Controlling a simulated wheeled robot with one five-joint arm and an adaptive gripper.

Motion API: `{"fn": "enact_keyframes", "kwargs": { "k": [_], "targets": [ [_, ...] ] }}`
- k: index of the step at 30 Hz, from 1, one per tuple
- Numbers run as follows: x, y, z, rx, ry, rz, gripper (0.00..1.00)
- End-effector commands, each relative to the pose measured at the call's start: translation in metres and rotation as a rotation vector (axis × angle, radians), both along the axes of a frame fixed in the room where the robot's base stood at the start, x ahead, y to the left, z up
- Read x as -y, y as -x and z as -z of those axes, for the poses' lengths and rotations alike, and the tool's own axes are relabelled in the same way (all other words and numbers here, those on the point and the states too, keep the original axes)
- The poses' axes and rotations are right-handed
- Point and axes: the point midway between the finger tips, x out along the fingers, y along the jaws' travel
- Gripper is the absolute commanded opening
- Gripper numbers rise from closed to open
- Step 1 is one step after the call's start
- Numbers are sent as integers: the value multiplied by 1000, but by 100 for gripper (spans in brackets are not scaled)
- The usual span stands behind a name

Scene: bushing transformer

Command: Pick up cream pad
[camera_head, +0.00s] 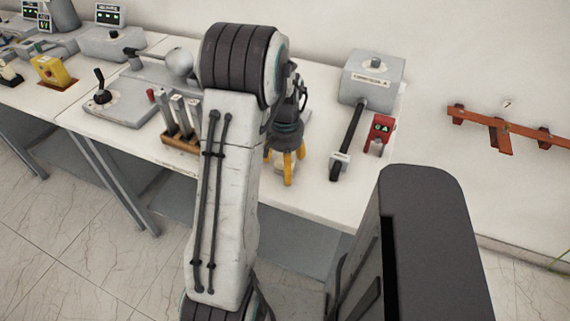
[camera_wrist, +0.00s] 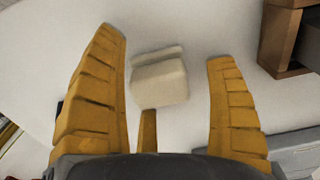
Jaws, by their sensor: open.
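The cream pad (camera_wrist: 160,82) is a small pale block on the white table. In the wrist view it lies between the yellow fingers of my gripper (camera_wrist: 166,85), with a gap on each side. My gripper is open and points down at the table. In the head view my gripper (camera_head: 285,165) shows its yellow fingers near the table's front edge, partly behind my arm. A small pale patch, likely the pad, shows between the fingers there.
Left of my gripper stands a wooden block with grey levers (camera_head: 180,120). To the right are a grey box with a dark rod (camera_head: 372,78) and a red device (camera_head: 379,133). The white table (camera_head: 320,205) is bare near its front edge.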

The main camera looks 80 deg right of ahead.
Motion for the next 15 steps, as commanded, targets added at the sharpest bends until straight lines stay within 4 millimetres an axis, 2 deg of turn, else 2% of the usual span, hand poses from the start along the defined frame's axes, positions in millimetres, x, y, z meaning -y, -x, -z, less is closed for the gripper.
{"fn": "enact_keyframes", "kwargs": {
  "k": [7,15],
  "targets": [
    [0,0,0,0,0,0,80],
    [0,0,0,0,0,0,56]
  ]
}}
